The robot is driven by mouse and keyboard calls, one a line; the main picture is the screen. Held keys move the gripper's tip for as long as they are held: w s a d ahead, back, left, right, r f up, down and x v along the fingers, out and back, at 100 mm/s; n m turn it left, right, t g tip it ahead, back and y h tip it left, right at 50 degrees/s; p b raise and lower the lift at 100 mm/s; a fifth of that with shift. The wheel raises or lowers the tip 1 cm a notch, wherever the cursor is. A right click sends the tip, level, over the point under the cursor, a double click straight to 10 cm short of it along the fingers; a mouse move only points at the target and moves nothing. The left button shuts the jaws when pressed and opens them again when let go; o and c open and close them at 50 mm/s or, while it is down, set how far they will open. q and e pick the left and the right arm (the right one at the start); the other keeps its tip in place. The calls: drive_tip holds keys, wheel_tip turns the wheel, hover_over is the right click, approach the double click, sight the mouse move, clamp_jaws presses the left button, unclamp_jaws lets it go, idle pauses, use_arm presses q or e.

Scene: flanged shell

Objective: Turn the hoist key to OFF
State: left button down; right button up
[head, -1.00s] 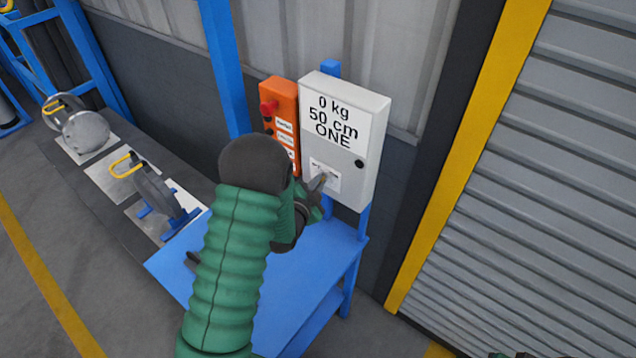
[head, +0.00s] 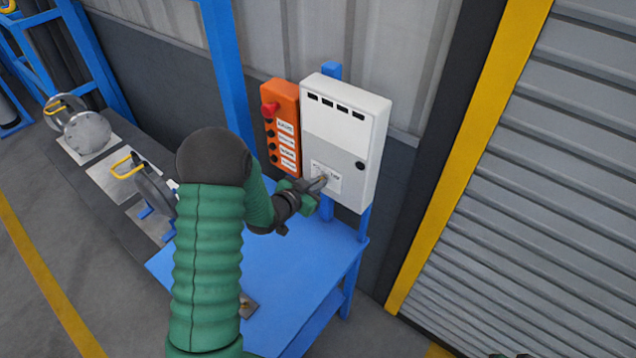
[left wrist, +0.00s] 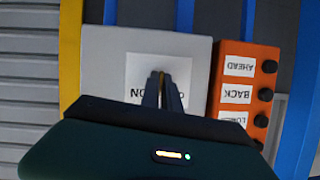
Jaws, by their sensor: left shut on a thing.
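The hoist key sits on the white label (head: 334,179) at the lower part of the grey control box (head: 345,138). My left gripper (head: 320,184) is at the label, with its fingers shut on the key. In the left wrist view the dark fingers (left wrist: 163,92) close around a thin brownish edge, the key, in front of the label (left wrist: 138,72). The fingers hide most of the key and part of the lettering, so its exact angle cannot be told. A dark sliver at the bottom right of the head view may be my right gripper, too cut off to read.
An orange button box (head: 282,125) with a red knob hangs just left of the grey box. A blue table (head: 290,270) stands below, mostly clear. A grey shutter (head: 550,180) is at right.

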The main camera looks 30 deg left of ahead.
use_arm(q)
drive_tip(key=shift+w+a+n+h+p, duration=0.15)
drive_tip(key=shift+n+h+p, duration=0.95)
drive_tip(key=shift+n, duration=0.65)
drive_tip(key=shift+s+a+n+h+p, duration=0.15)
drive_tip(key=shift+n+h+p, duration=0.75)
drive_tip(key=shift+n+h, duration=0.65)
drive_tip(key=shift+w+n, duration=0.1)
drive_tip(key=shift+n, duration=0.3)
drive_tip(key=c, duration=1.6)
unclamp_jaws()
drive_tip(key=shift+r, duration=0.1)
drive_tip(key=b+v, duration=0.4)
drive_tip(key=v, duration=1.2)
drive_tip(key=shift+s+f+b, duration=0.3)
drive_tip(key=shift+f+b, duration=0.05)
drive_tip(key=shift+a, duration=0.15)
